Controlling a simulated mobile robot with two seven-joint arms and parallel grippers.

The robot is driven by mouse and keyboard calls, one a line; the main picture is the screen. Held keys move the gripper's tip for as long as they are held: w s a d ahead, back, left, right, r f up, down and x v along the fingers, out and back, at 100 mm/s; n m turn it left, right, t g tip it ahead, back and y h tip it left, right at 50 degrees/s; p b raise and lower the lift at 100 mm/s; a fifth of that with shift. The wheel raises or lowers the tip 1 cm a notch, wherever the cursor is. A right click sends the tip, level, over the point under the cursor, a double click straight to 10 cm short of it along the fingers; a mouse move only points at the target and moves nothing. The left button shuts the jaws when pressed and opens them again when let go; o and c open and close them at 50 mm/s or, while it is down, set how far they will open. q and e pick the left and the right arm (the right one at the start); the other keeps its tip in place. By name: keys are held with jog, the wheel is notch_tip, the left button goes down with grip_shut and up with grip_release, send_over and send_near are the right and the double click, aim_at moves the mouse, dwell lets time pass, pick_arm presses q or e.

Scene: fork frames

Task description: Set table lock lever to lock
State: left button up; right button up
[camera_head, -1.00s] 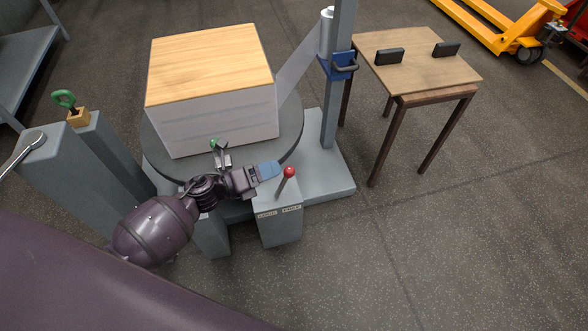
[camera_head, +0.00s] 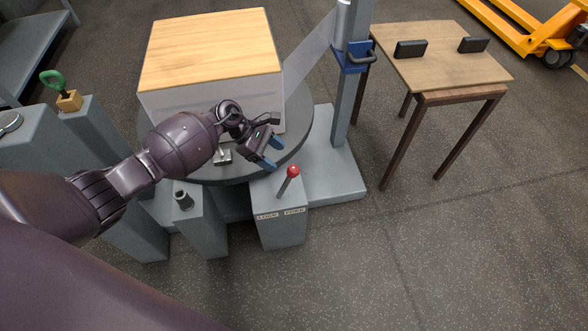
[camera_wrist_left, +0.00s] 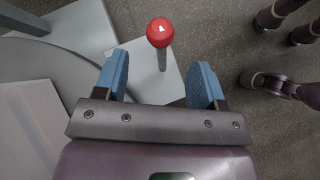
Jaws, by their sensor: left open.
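The table lock lever (camera_head: 284,187) is a thin rod with a red ball knob (camera_head: 293,170), standing on a grey pedestal box (camera_head: 280,235). The box front has a left label that seems to read LOCK (camera_head: 267,216) and a right one that seems to read FREE (camera_head: 294,211). The rod leans right, toward the right label. My left gripper (camera_head: 272,152) is open and empty, its blue fingers above and left of the knob. In the left wrist view the knob (camera_wrist_left: 160,32) shows beyond the gap between the open fingers (camera_wrist_left: 159,78), apart from both. My right gripper is not in view.
A wrapped box with a wooden top (camera_head: 210,52) stands on the round turntable (camera_head: 303,108) behind my left arm. A grey post with a blue carriage (camera_head: 352,56) rises at right. A wooden table (camera_head: 450,62) stands further right. The floor in front is clear.

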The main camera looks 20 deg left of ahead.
aim_at(293, 170)
pick_arm(q)
jog(key=b+x, duration=0.1)
jog(key=x, duration=0.7)
jog(key=shift+d, duration=0.1)
